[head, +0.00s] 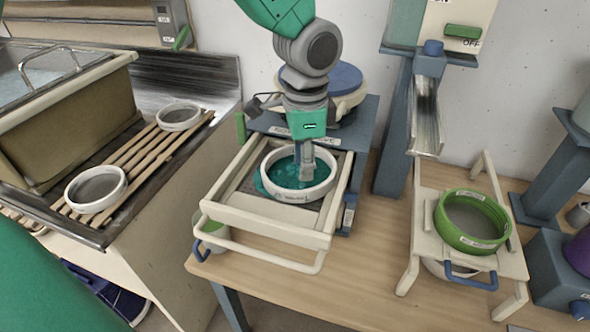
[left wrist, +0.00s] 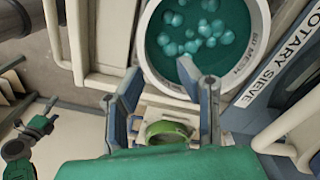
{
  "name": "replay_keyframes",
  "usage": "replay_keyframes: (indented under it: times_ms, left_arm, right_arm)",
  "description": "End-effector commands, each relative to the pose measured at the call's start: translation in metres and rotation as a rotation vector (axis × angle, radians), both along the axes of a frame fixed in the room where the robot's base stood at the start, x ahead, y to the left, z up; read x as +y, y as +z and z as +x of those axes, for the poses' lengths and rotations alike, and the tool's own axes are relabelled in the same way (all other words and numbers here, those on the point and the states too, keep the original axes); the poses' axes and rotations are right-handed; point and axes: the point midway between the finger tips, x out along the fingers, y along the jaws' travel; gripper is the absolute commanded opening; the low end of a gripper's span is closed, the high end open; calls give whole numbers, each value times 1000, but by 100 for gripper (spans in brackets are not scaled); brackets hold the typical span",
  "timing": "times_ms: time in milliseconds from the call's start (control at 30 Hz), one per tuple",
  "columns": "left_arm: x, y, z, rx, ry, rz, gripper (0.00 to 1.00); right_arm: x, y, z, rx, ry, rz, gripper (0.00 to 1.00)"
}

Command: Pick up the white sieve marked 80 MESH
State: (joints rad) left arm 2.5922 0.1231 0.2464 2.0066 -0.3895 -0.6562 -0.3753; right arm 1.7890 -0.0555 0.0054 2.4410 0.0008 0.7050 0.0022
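A white sieve (head: 268,187) sits in the pale frame of the rotary sieve and holds teal glaze. In the left wrist view the white sieve (left wrist: 151,72) shows rounded teal lumps, and its rim lettering reads as MESH, partly legible. My left gripper (head: 305,177) points down over the sieve in the head view. In the left wrist view its two fingers (left wrist: 165,82) stand apart with nothing held between them. One finger overlaps the sieve's near rim and the other lies beside it. I cannot tell whether they touch the rim.
Two other white sieves (head: 96,204) (head: 179,126) lie on a slatted rack (head: 150,160) at the left. A green sieve (head: 470,240) rests on a pale stand (head: 424,235) at the right. A pale handle bar (head: 262,258) juts forward. Wooden tabletop (head: 365,255) is clear between.

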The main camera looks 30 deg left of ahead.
Motion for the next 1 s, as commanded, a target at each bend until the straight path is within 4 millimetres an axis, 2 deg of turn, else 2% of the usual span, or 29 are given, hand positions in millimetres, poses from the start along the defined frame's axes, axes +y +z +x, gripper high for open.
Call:
replay_keyframes:
  times_ms: [167,500,767,800,867,900,1000]
  left_arm:
    - [-2,-10,-3,-2,-2,3,31]
    - [6,-57,-8,0,0,-6,31]
    - [1,-59,-9,-3,-1,-3,31]
    - [1,-59,-9,-3,-2,-2,24]
    - [-1,-59,-9,-3,-2,0,3]
    - [-2,-59,-9,-3,-2,0,0]
    - [-4,-58,-8,-4,-3,0,0]
  right_arm:
    - [-1,1,0,-1,-1,-1,96]
    - [0,7,0,-1,-1,-1,96]
    - [0,7,0,-1,-1,0,96]
    - [0,7,0,-1,-1,0,96]
    - [0,7,0,-1,-1,0,96]
    - [0,7,0,-1,-1,0,96]
    - [0,7,0,-1,-1,-1,96]
